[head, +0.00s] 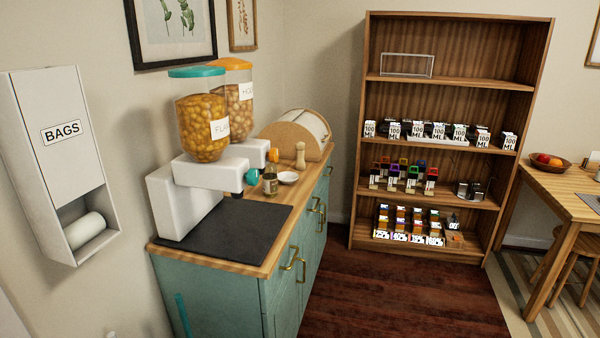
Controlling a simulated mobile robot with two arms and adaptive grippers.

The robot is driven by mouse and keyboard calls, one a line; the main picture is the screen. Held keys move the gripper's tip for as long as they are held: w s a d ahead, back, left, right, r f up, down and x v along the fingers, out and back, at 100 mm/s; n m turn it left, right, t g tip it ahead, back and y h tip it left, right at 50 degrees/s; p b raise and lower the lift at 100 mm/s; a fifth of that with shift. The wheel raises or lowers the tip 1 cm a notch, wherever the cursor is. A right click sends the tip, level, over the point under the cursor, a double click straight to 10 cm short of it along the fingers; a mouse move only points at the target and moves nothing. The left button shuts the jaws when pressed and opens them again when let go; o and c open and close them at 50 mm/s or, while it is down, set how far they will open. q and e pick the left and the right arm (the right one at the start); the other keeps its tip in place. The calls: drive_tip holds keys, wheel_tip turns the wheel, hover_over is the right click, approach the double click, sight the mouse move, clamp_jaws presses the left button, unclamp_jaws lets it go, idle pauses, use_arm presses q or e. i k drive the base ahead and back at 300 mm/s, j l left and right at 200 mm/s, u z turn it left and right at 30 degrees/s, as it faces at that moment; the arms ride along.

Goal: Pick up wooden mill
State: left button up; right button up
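A small pale wooden mill (300,155) stands upright on the wooden top of the teal cabinet (276,259). It is toward the far end of the top, in front of the bread box (282,132) and behind a small white bowl (288,177). Nothing holds it. Neither of my grippers shows clearly in the head view.
A bottle (270,180) stands near the mill. A wooden shelf (443,84) and a table (562,189) are further right. Dark floor (400,300) is clear.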

sight(300, 164)
drive_tip(key=i+u, duration=0.2)
drive_tip(key=i, duration=0.2)
drive_tip(key=i+l+u, duration=0.2)
drive_tip(key=i, duration=0.15)
drive_tip(key=i+l+u, duration=0.4)
drive_tip(key=l, duration=0.25)
drive_tip(key=i+l+u, duration=0.2)
drive_tip(key=l, duration=0.2)
drive_tip(key=i+l+u, duration=0.2)
drive_tip(key=l, duration=0.2)
drive_tip(key=k, duration=0.05)
